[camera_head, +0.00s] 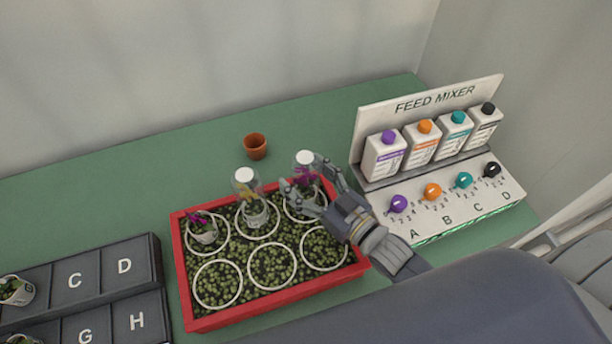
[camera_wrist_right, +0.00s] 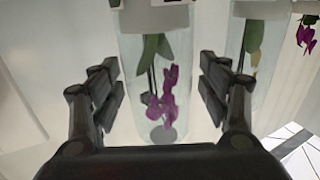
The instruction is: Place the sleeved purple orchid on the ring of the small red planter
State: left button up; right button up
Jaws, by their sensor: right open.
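The red planter (camera_head: 187,290) holds dark green beads with several white rings on them. The sleeved purple orchid (camera_head: 304,163), in a clear tube with a white cap, stands upright at the back right ring (camera_head: 300,221). My right gripper (camera_head: 304,190) is open, its fingers on either side of the sleeve. In the right wrist view the purple flowers (camera_wrist_right: 165,98) show inside the sleeve, with a gap to the fingers on both sides. The fingers partly hide its pot and ring in the head view. My left gripper is not in view.
A sleeved yellow orchid (camera_head: 246,184) stands close by in the back middle ring. An unsleeved purple orchid (camera_head: 203,228) is in the back left ring. The front rings are empty. A terracotta pot (camera_head: 255,147) stands behind; the feed mixer (camera_head: 430,150) is right, dark lettered trays (camera_head: 92,262) left.

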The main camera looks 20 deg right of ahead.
jog(key=shift+r, duration=0.15)
jog(key=shift+s+d, duration=0.1)
jog(key=shift+s, duration=0.1)
jog(key=b+v, duration=0.2)
jog(key=v, duration=0.9)
jog(key=shift+s+b, duration=0.25)
jog(key=shift+b, duration=0.05)
jog(key=shift+d, duration=0.15)
